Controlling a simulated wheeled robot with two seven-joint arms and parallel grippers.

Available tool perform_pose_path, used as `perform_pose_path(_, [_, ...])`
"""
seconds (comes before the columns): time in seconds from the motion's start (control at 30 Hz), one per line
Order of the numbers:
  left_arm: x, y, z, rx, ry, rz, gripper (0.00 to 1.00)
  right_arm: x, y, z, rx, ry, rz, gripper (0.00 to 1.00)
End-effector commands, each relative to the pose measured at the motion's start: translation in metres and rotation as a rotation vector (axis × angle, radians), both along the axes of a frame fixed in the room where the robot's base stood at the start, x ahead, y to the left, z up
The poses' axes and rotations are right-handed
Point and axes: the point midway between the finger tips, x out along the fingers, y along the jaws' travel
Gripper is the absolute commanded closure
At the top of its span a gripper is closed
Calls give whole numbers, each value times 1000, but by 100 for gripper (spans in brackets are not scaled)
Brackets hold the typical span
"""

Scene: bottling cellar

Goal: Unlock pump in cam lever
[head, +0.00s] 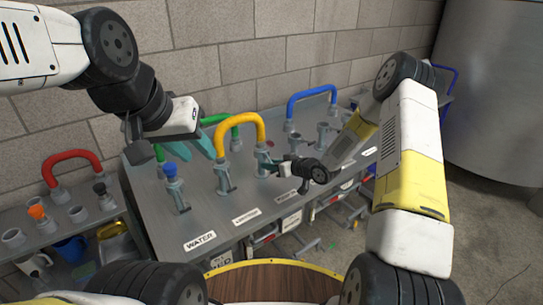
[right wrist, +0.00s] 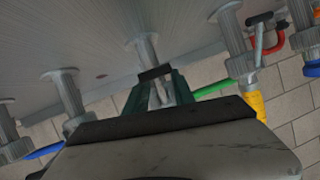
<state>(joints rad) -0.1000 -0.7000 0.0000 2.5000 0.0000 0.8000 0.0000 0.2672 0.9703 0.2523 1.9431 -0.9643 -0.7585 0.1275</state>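A grey coupling (head: 262,157) stands on the metal bench (head: 205,222) at the right end of the yellow hose (head: 240,117). My right gripper (head: 271,163) is low beside this coupling. In the right wrist view, its teal fingers (right wrist: 158,88) stand on either side of a lever with a black cross-bar (right wrist: 155,73); a gap shows, but firm contact cannot be told. My left gripper (head: 195,143) is open and empty above the bench, behind the blue-topped coupling (head: 171,172). No label reading pump in is legible.
A green hose (head: 218,120) and a blue hose (head: 311,92) arch behind. A red hose (head: 71,157) is on the lower left shelf (head: 70,238). A large tank (head: 495,90) stands at right.

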Motion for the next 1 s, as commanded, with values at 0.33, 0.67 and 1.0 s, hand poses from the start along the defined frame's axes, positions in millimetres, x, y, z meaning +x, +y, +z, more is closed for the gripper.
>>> perform_pose_path(0.33, [0, 0, 0, 0, 0, 0, 64, 0, 0, 0, -1, -1, 0, 100])
perform_pose_path(0.67, [0, 0, 0, 0, 0, 0, 64, 0, -1, 0, -1, -1, -1, 100])
perform_pose_path(1.0, [0, 0, 0, 0, 0, 0, 64, 0, -1, 0, -1, -1, -1, 100])
